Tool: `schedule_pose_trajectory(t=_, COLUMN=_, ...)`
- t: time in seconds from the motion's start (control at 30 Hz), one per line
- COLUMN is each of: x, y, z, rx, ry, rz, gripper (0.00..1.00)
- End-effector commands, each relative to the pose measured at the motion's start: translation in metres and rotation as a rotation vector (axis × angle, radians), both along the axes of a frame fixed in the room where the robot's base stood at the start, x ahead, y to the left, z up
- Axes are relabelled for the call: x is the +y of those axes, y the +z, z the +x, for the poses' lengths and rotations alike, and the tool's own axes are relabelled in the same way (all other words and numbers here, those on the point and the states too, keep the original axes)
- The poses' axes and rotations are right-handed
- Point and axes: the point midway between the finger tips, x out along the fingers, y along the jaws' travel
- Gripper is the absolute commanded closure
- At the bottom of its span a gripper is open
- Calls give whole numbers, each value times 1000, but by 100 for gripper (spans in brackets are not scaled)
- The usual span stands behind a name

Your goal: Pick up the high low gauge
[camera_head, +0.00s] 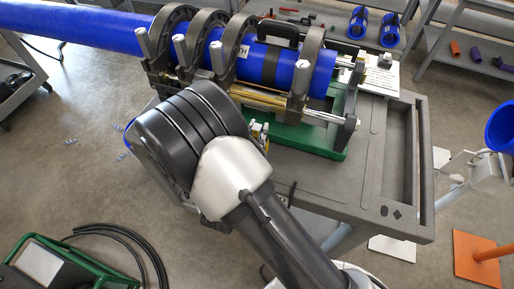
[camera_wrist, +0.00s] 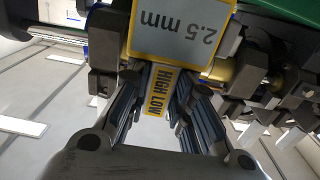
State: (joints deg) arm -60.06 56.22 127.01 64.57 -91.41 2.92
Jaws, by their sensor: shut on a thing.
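The high low gauge (camera_wrist: 159,90) shows in the wrist view as a yellow-edged piece with a "HIGH LOW" label. A larger grey plate marked "2.5 mm" (camera_wrist: 180,32) with a yellow border adjoins it above. My gripper (camera_wrist: 158,100) is shut on the labelled part, with a finger on each side of it. In the head view my arm covers most of the gripper and gauge. Only a small yellow bit (camera_head: 259,134) shows beside the arm, near the green base; I cannot tell whether it is the gauge.
A blue pipe (camera_head: 90,32) lies in the dark clamps of the fusion machine, on a green base (camera_head: 310,140) on the grey cart (camera_head: 375,190). The clamp parts are close around the gauge. The cart's front right top is clear.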

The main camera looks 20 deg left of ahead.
Motion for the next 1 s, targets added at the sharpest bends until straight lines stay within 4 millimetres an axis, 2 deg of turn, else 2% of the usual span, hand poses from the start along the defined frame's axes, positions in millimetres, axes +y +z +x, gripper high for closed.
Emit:
schedule_pose_trajectory(t=0.17, x=0, y=3, z=0, rx=-1, ry=0, rz=1, gripper=100)
schedule_pose_trajectory(t=0.37, x=1, y=24, z=0, rx=-3, ry=0, rz=4, gripper=100)
schedule_pose_trajectory(t=0.47, x=0, y=45, z=0, rx=-4, ry=0, rz=5, gripper=100)
schedule_pose_trajectory(t=0.8, x=0, y=143, z=0, rx=-5, ry=0, rz=7, gripper=100)
schedule_pose_trajectory(t=1.0, x=0, y=182, z=0, rx=-3, ry=0, rz=5, gripper=100)
